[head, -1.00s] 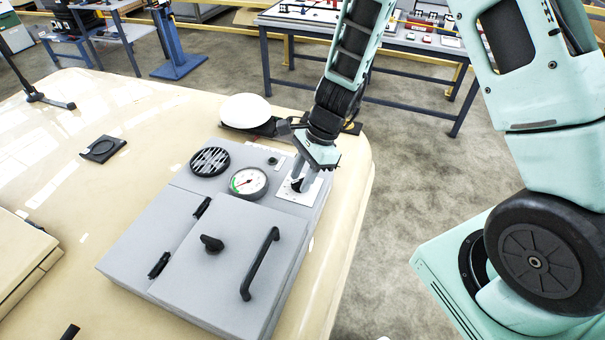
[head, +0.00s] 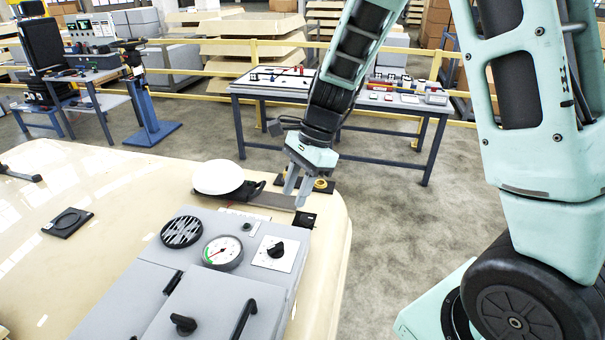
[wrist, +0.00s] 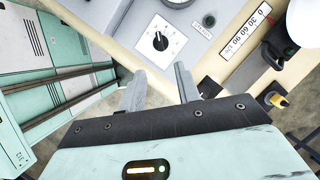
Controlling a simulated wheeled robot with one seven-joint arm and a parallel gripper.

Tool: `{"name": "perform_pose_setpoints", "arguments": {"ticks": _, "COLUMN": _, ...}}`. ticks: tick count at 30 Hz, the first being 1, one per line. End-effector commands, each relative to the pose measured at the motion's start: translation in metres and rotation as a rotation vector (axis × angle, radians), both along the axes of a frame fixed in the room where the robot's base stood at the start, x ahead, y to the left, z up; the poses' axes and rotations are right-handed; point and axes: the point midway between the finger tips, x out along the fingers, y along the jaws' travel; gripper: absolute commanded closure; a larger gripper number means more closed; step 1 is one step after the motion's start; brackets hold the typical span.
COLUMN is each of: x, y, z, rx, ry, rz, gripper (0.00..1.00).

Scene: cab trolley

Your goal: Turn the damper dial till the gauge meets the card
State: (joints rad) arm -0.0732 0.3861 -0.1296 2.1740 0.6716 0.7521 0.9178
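The damper dial is a black knob (head: 276,250) on a white marked plate at the right of the grey panel. It also shows in the wrist view (wrist: 160,41), with a light mark near its upper edge. The round gauge (head: 222,252) sits left of it, white-faced with a green arc; its exact needle reading is too small to tell. A strip with printed numbers (wrist: 243,42) shows in the wrist view; I cannot tell which thing is the card. My gripper (head: 297,201) is open and empty, above and beyond the dial, apart from it. Both fingers show spread in the wrist view (wrist: 160,85).
The grey panel has a round vent (head: 181,232), a small black knob (head: 183,325) and a handle (head: 243,320). A white dome (head: 217,177) stands behind it. A black square pad (head: 67,222) lies left. A blue-legged table (head: 340,95) stands beyond.

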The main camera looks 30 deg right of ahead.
Motion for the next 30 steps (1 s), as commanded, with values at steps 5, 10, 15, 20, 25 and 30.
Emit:
{"name": "perform_pose_setpoints", "arguments": {"ticks": 5, "x": 0.001, "y": -0.011, "z": 0.025, "rx": 0.000, "ry": -0.003, "rz": 0.000, "gripper": 0.67}}
{"name": "perform_pose_setpoints", "arguments": {"ticks": 10, "x": 0.001, "y": -0.015, "z": 0.035, "rx": -0.001, "ry": 0.000, "rz": 0.000, "gripper": 0.67}}
{"name": "perform_pose_setpoints", "arguments": {"ticks": 15, "x": 0.001, "y": -0.016, "z": 0.037, "rx": -0.001, "ry": 0.001, "rz": -0.001, "gripper": 0.67}}
{"name": "perform_pose_setpoints", "arguments": {"ticks": 20, "x": 0.001, "y": -0.015, "z": 0.036, "rx": -0.001, "ry": 0.001, "rz": -0.001, "gripper": 0.67}}
{"name": "perform_pose_setpoints", "arguments": {"ticks": 25, "x": 0.001, "y": -0.015, "z": 0.036, "rx": -0.001, "ry": 0.001, "rz": -0.001, "gripper": 0.67}}
{"name": "perform_pose_setpoints", "arguments": {"ticks": 30, "x": -0.012, "y": 0.002, "z": 0.030, "rx": -0.007, "ry": -0.027, "rz": 0.119, "gripper": 0.67}}
